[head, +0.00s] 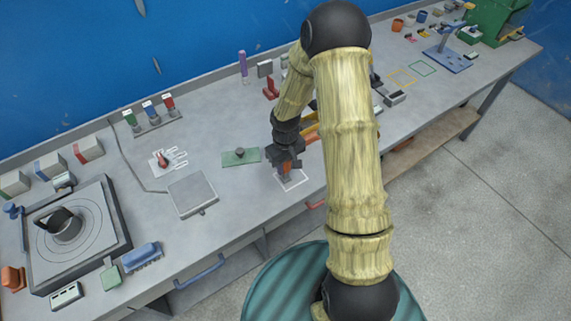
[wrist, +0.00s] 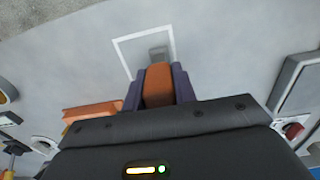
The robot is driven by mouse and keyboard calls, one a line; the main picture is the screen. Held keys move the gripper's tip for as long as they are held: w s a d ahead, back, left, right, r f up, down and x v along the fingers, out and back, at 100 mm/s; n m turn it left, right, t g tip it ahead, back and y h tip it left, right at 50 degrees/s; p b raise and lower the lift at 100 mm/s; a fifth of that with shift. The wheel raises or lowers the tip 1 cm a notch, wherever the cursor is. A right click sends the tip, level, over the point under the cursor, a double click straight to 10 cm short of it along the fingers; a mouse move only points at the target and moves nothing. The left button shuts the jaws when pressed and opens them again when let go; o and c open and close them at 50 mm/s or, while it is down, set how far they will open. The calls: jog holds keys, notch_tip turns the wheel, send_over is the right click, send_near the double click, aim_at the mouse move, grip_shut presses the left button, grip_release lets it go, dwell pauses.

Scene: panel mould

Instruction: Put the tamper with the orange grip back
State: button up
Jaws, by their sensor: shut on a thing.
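My gripper (head: 287,166) is shut on the orange grip of the tamper (head: 286,173), low over the front part of the bench. In the wrist view the orange grip (wrist: 158,86) sits between the two purple-grey fingers. Its grey foot (wrist: 158,53) shows beyond the grip. A white rectangular outline (head: 304,181) is marked on the bench under the gripper. In the wrist view the foot appears inside this outline (wrist: 118,50), towards its right side. I cannot tell whether the foot touches the bench.
A red-handled tool (head: 163,160) lies on a white outlined patch. An orange block (wrist: 92,112) is near the gripper. The bench's front edge is close.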

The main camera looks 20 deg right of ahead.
jog(key=o, duration=1)
jog(key=shift+f, duration=0.1)
notch_tip(320, 180, up, 12)
jog(key=shift+r+b, duration=0.2)
jog(key=shift+b, duration=0.55)
jog(key=shift+s, duration=0.1)
jog(key=s+r+m+t, duration=0.2)
jog(key=s+r, duration=0.3)
jog(key=s, duration=0.9)
jog(key=shift+m+t, duration=0.3)
jog(key=shift+m, duration=0.5)
jog(key=shift+s, duration=0.1)
